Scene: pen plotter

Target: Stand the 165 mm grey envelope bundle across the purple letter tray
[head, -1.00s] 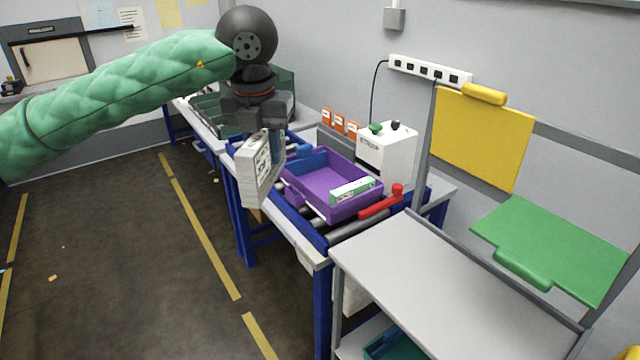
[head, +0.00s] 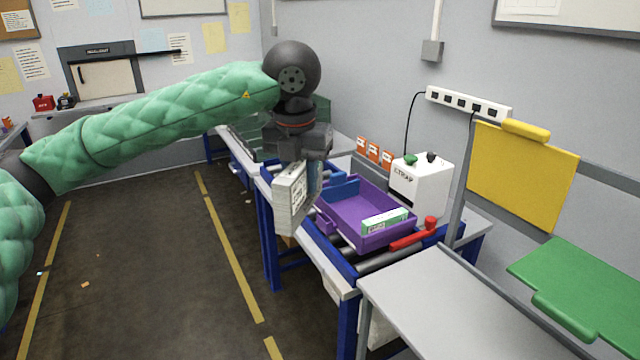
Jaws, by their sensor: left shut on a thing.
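The grey envelope bundle (head: 291,199) is a pale, flat block held upright in my left gripper (head: 303,168), which is shut on it. It hangs to the left of the purple letter tray (head: 345,214), apart from the tray as far as I can see. The tray sits on the blue-framed roller bench. The fingertips are partly hidden behind the bundle. My right gripper is not in view.
A red handle (head: 410,236) lies beside the tray's near right corner. A white machine (head: 420,182) stands behind the tray. A grey shelf table (head: 450,300) is at the near right, with yellow (head: 522,180) and green (head: 575,285) panels beside it. The floor at left is open.

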